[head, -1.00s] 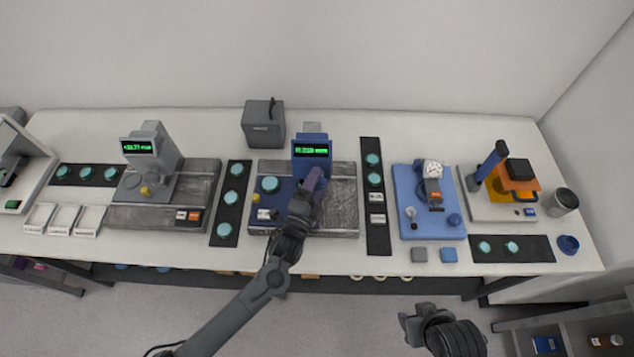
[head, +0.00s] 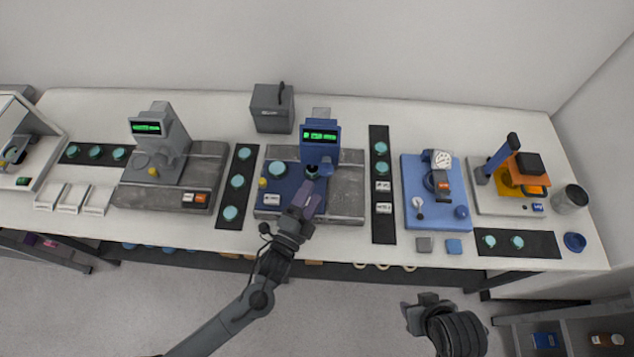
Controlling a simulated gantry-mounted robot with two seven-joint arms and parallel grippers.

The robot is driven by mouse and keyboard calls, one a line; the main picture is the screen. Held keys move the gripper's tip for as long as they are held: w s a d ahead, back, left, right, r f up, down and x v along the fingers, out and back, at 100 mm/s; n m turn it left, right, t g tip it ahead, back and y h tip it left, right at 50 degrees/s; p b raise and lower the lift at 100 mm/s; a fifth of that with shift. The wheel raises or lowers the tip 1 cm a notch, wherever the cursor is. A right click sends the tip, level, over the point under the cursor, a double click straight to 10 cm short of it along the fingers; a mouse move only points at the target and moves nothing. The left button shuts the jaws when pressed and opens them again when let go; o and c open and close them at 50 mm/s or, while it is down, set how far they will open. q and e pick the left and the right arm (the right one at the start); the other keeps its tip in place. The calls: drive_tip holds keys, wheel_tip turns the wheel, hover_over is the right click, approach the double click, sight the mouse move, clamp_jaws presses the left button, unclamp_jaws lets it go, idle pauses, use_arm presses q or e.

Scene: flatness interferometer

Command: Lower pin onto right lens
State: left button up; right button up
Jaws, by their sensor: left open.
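The blue gauge (head: 320,136) with a lit green display stands at the middle of the bench on a grey stone plate (head: 345,205). Below its head is a dark round part (head: 312,171), likely the pin, with a little teal at it; whether it touches a lens I cannot tell. A teal lens (head: 276,168) lies at the left on the gauge's blue base. My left gripper (head: 314,192) is open, just in front of and below the gauge head, hiding part of the base. My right gripper (head: 418,308) hangs in front of the bench; its jaws are unclear.
A similar grey gauge (head: 160,140) stands to the left. Black strips with teal lenses lie on both sides, one at the left (head: 237,185) and one at the right (head: 383,225). A grey box (head: 271,108) stands behind. A blue dial-gauge stand (head: 420,205) is farther right.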

use_arm(q)
drive_tip(key=shift+v, duration=1.05)
drive_tip(key=s+a+f+n+g+y, duration=0.1)
drive_tip(key=s+a+n+g+y, duration=0.3)
drive_tip(key=s+a+n+g, duration=0.6)
drive_tip(key=s+a+f+n+g+y, duration=0.1)
drive_tip(key=s+a+n+g+y, duration=0.25)
drive_tip(key=s+a+n, duration=0.7)
drive_tip(key=s+d+r+m+p, duration=0.2)
drive_tip(key=d+r+p, duration=0.1)
drive_tip(key=r+p, duration=1.5)
drive_tip(key=shift+d+r+m+p, duration=0.15)
drive_tip(key=shift+r+m+p, duration=0.05)
drive_tip(key=shift+m+p, duration=0.2)
